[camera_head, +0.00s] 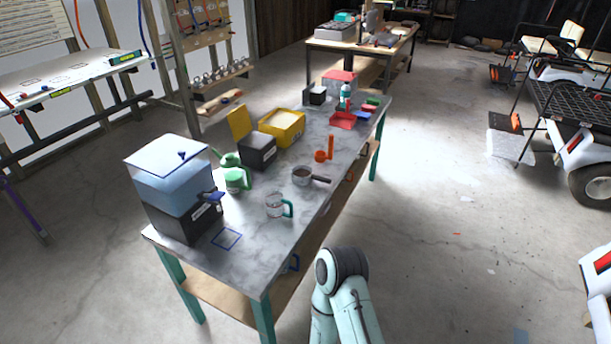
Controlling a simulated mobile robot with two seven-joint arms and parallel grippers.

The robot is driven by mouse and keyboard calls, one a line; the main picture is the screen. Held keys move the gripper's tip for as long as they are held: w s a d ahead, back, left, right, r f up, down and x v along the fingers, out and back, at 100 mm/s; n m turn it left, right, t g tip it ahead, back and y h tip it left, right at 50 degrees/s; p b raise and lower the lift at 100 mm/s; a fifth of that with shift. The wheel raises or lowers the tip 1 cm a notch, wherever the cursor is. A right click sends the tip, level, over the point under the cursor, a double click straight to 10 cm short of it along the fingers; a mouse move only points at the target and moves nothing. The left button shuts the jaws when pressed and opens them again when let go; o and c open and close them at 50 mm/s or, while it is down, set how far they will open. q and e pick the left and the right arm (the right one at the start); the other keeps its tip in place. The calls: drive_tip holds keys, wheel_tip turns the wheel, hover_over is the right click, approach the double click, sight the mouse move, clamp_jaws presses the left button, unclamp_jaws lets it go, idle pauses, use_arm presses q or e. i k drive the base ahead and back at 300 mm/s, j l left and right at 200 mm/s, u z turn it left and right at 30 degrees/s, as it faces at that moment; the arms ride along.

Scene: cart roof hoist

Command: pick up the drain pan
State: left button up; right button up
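I cannot make out anything that is clearly a drain pan in this view. A small round grey pan-like vessel with a dark handle (303,176) sits on the grey marbled table (285,238), near its right edge. I cannot tell whether it is the drain pan. A pale arm link of mine with a dark joint shows at the bottom centre, in front of the table's near right corner. Neither gripper is in view.
The table also holds a blue-and-black dispenser (168,190), a green pitcher (235,180), a mug (275,205), a yellow bin (282,127) and a red tray (343,121). White carts (590,150) stand at the right. Concrete floor (450,230) is open between.

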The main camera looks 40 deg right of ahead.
sight(300, 174)
drive_tip(key=l+u, duration=0.1)
drive_tip(key=l, duration=0.25)
drive_tip(key=k+l+u, duration=0.15)
drive_tip(key=l, duration=0.2)
drive_tip(key=l+u, duration=0.1)
drive_tip(key=l, duration=0.25)
drive_tip(key=l+u, duration=0.3)
drive_tip(key=l, duration=0.8)
drive_tip(key=k+l+u, duration=0.1)
drive_tip(key=l+u, duration=0.2)
drive_tip(key=l, duration=0.75)
